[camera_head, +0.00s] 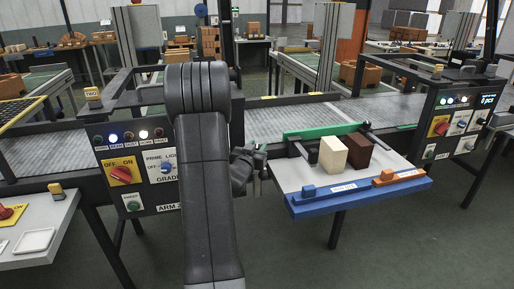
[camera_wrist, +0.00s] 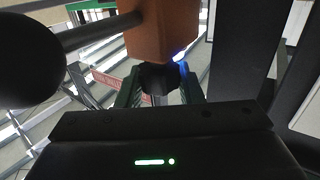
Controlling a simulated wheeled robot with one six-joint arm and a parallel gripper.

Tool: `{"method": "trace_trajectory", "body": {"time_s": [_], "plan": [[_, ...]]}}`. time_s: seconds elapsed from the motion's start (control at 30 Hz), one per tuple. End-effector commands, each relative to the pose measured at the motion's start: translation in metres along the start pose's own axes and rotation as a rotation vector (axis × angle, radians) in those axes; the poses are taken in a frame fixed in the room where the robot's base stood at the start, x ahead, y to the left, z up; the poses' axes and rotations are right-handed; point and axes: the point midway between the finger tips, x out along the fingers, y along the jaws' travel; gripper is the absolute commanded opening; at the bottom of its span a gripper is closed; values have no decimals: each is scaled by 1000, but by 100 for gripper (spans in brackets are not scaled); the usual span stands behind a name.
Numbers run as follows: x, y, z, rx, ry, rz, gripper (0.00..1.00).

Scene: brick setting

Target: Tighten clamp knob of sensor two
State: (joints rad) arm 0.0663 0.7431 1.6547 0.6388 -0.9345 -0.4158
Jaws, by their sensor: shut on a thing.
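In the wrist view, my gripper (camera_wrist: 160,88) has its two dark green fingers on either side of a black knob (camera_wrist: 159,77) and is shut on it. The knob sits at the lower end of an orange-brown block (camera_wrist: 160,28), with a small blue glow beside it. No number shows on this block, so I cannot tell which sensor it is. In the head view, my gripper (camera_head: 250,168) is beside the right edge of my arm, and the knob is too small or hidden there.
A dark bar with a round black end (camera_wrist: 28,58) is close on the left in the wrist view. A blue-edged tray (camera_head: 345,203) holds a cream block (camera_head: 333,156) and a brown block (camera_head: 357,150). A control panel (camera_head: 138,165) stands left of my arm, with a conveyor (camera_head: 285,122) behind.

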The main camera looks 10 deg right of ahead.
Motion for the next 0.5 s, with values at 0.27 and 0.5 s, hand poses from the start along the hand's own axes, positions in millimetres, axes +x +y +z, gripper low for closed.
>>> {"method": "trace_trajectory", "body": {"time_s": [0.27, 0.5], "plan": [[1, -1, -2, 2, 4, 98, 11], [0, 0, -1, 0, 1, 135, 11]]}}
